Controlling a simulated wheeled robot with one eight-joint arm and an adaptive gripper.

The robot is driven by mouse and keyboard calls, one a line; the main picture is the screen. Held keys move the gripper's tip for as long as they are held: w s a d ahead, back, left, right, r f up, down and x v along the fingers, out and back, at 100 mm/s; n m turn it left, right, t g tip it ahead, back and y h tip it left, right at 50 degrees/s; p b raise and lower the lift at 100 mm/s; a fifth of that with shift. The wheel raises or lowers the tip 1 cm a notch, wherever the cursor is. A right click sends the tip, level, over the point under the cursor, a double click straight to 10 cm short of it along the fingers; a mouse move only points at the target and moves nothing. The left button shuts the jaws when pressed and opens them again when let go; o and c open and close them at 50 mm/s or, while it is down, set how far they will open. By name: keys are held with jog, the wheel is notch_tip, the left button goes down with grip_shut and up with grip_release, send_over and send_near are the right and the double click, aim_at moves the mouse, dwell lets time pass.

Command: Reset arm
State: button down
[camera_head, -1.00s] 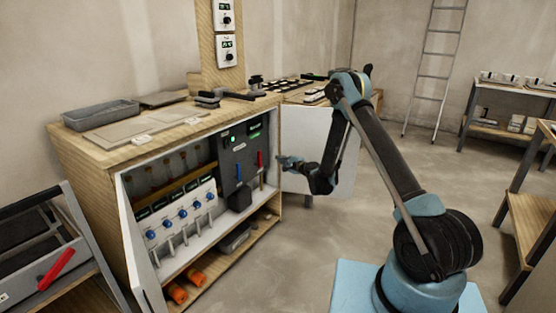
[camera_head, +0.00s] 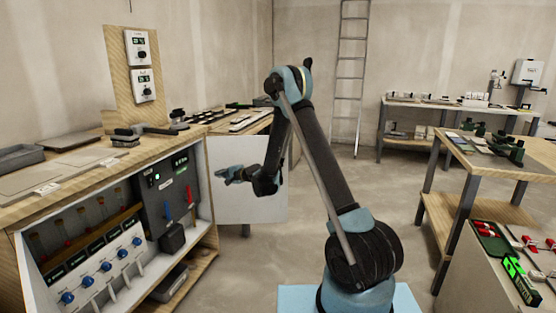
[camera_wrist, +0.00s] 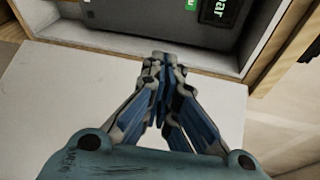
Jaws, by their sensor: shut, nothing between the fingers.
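My gripper (camera_head: 224,175) is in front of the right end of the open cabinet (camera_head: 205,238), with the white door panel (camera_head: 262,205) behind it and my arm folded. In the wrist view my gripper (camera_wrist: 162,66) has its fingertips together with nothing between them. The white door panel (camera_wrist: 60,90) fills the space below the fingers there, and the dark control unit (camera_wrist: 160,22) lies just beyond the fingertips. They look apart from it in the head view.
The cabinet holds a dark control unit (camera_head: 168,195) with blue and red levers and a white valve panel (camera_head: 100,275). A ladder (camera_head: 350,75) leans on the back wall. Workbenches (camera_head: 490,160) stand at the right. Floor between is clear.

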jog(key=s+d+r+n+g+h, duration=0.1)
jog(key=s+d+r+n, duration=0.15)
jog(key=d+r, duration=0.25)
jog(key=s+d+r+n+h, duration=0.1)
jog(key=s+d+r, duration=0.2)
jog(key=d+r, duration=0.3)
jog(key=s+d+r+n+g+h, duration=0.1)
jog(key=s+d+r+h, duration=0.1)
jog(key=s+d, duration=0.45)
jog(key=s+d+r+n+g+h, duration=0.1)
jog(key=s+d+r, duration=0.2)
jog(key=s+d, duration=0.35)
jog(key=s+d+f+n+g+h, duration=0.1)
jog(key=s+d+f+h, duration=0.1)
jog(key=s+d, duration=0.6)
jog(key=s+d+f+n+g+h, duration=0.1)
jog(key=s+d+f+h, duration=0.2)
jog(key=s+d, duration=0.5)
jog(key=s+d+f+n+g+h, duration=0.1)
jog(key=s+d+f, duration=0.3)
jog(key=s+d, duration=0.5)
jog(key=s+h, duration=0.1)
jog(key=s, duration=0.8)
jog(key=shift+f+g, duration=0.15)
jog(key=shift+g, duration=0.15)
jog(key=shift+w, duration=0.1)
jog(key=shift+w+d+f, duration=0.1)
jog(key=shift+w+f, duration=0.1)
jog(key=shift+w, duration=0.25)
